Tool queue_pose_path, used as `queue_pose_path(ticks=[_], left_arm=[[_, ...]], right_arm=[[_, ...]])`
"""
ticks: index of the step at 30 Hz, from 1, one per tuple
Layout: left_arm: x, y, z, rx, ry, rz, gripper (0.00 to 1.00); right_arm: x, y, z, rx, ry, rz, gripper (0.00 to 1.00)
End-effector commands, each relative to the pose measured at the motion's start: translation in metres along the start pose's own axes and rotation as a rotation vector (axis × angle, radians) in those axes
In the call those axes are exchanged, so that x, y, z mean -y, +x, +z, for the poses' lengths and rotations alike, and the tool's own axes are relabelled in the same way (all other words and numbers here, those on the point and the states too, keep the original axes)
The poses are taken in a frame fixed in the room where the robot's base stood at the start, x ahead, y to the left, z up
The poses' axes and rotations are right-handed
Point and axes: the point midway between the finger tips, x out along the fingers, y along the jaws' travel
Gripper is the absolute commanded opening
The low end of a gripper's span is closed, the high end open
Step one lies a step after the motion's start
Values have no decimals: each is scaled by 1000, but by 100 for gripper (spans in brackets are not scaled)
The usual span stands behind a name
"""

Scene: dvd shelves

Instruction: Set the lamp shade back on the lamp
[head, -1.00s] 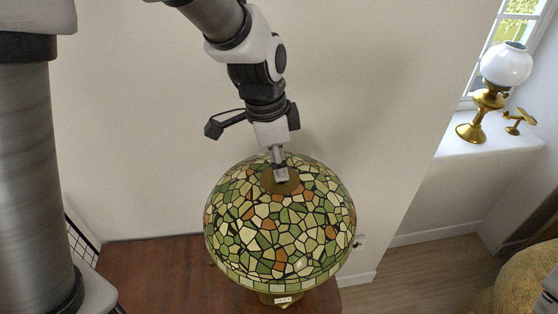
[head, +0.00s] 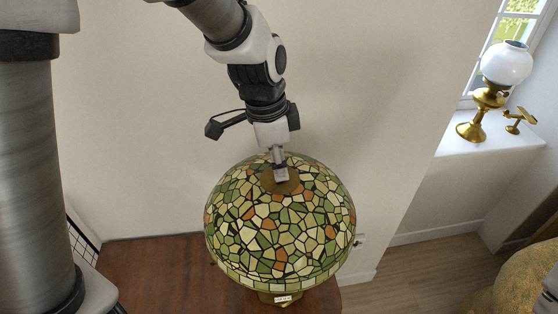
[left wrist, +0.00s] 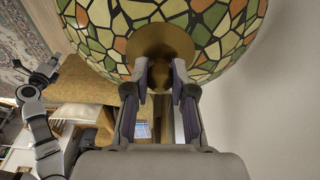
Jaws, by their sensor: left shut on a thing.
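The lamp shade (head: 290,228) is a dome of green, cream and orange stained glass with a brass cap on top. It also fills the top of the left wrist view (left wrist: 205,25). My left gripper (head: 281,174) comes down from above and is shut on the brass knob (left wrist: 180,75) at the shade's top. The shade looks about level. Below its rim a bit of the brass lamp base (head: 268,297) with a white tag shows. The shade hides the rest of the base and whether the two touch. My right gripper (left wrist: 47,70) shows small in the left wrist view; its jaws are unclear.
The lamp stands over a dark wooden tabletop (head: 150,270) against a pale wall. A brass oil lamp (head: 490,95) with a white globe and a small brass object (head: 519,121) stand on the windowsill at right. A yellowish rounded piece (head: 520,275) is at lower right.

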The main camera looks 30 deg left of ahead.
Motion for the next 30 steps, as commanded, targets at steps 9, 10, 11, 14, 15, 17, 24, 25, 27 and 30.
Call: queue_pose_path(ticks=[9, 10, 11, 14, 15, 17, 24, 25, 27, 30], left_arm=[[0, 0, 0, -2, 0, -2, 53], [0, 0, 0, -1, 0, -1, 53], [0, 0, 0, -1, 0, -1, 53], [0, 1, 0, -1, 0, -1, 53], [0, 2, 1, 2, 0, 2, 53], [0, 0, 0, 1, 0, 1, 53], [2, -27, -5, -2, 0, -2, 53], [1, -38, -6, -1, 0, -1, 53], [1, -53, -8, -1, 0, -2, 53], [1, -73, -11, -1, 0, -1, 53]], right_arm=[[0, 0, 0, 0, 0, 0, 0], [0, 0, 0, 0, 0, 0, 0], [0, 0, 0, 0, 0, 0, 0], [0, 0, 0, 0, 0, 0, 0], [0, 0, 0, 0, 0, 0, 0], [0, 0, 0, 0, 0, 0, 0], [0, -7, 0, 0, 0, 0, 0], [0, -17, 0, 0, 0, 0, 0], [0, -28, 0, 0, 0, 0, 0], [0, -40, 0, 0, 0, 0, 0]])
